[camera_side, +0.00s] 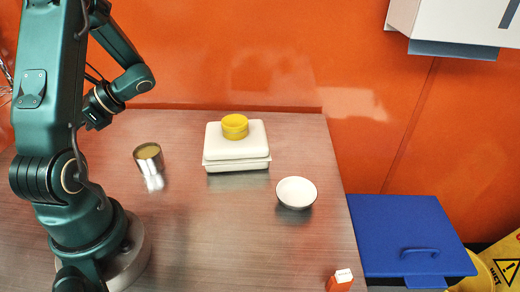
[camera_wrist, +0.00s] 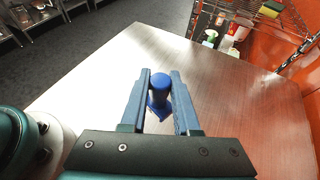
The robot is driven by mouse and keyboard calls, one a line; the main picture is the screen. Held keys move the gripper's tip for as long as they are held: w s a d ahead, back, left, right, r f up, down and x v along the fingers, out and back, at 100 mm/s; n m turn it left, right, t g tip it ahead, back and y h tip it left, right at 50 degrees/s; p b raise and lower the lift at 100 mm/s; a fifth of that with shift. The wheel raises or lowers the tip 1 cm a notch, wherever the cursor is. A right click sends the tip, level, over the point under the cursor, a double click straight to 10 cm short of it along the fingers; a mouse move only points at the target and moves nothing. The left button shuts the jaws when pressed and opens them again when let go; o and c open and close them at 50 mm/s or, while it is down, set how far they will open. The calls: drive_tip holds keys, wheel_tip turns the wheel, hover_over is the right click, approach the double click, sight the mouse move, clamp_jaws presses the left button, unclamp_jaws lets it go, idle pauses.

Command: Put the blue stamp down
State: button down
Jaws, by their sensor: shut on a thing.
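My gripper (camera_wrist: 160,88) is shut on the blue stamp (camera_wrist: 160,90) in the wrist view. The stamp's rounded blue handle shows between the two fingers, and its wider lower part shows below it. The bare steel table top (camera_wrist: 150,52) lies beyond and beneath the stamp. I cannot tell how high the stamp is above the table. In the side view my arm rises at the left, and its wrist is partly hidden behind my own arm links; the gripper's fingers and the stamp are not visible there.
On the table (camera_side: 215,240) stand a metal cup (camera_side: 148,165), a cream box (camera_side: 236,150) with a yellow round piece (camera_side: 235,126) on top, a white bowl (camera_side: 296,192) and an orange-and-white block (camera_side: 340,280). A blue chest (camera_side: 405,230) is beyond the right edge. The table's front middle is clear.

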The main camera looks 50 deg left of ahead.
drive_tip(key=w+d+f+n+t+h, duration=0.1)
drive_tip(key=w+d+n+h, duration=0.3)
drive_tip(key=d+n+h, duration=0.4)
drive_tip(key=w+d+f+n+t+h, duration=0.1)
drive_tip(key=w+d+n+h, duration=0.35)
drive_tip(key=d, duration=0.55)
drive_tip(key=w+d+r+n+t+h, duration=0.2)
drive_tip(key=w+d+r+n+t, duration=0.1)
drive_tip(key=w+d, duration=0.3)
drive_tip(key=w+d+r+n+t+h, duration=0.25)
drive_tip(key=w+d, duration=0.25)
drive_tip(key=w, duration=0.3)
drive_tip(key=shift+m, duration=0.3)
drive_tip(key=s+d+f, duration=0.1)
drive_tip(key=d+f, duration=0.1)
drive_tip(key=d, duration=0.1)
drive_tip(key=d+f, duration=0.3)
drive_tip(key=d, duration=0.1)
drive_tip(key=s+d+f, duration=0.1)
drive_tip(key=d+f, duration=0.2)
drive_tip(key=d, duration=0.1)
drive_tip(key=shift+s+d, duration=0.25)
drive_tip(key=shift+s, duration=0.05)
drive_tip(key=shift+f, duration=1.95)
drive_tip(key=shift+f, duration=0.15)
drive_tip(key=c, duration=0.6)
unclamp_jaws()
drive_tip(key=shift+c, duration=0.2)
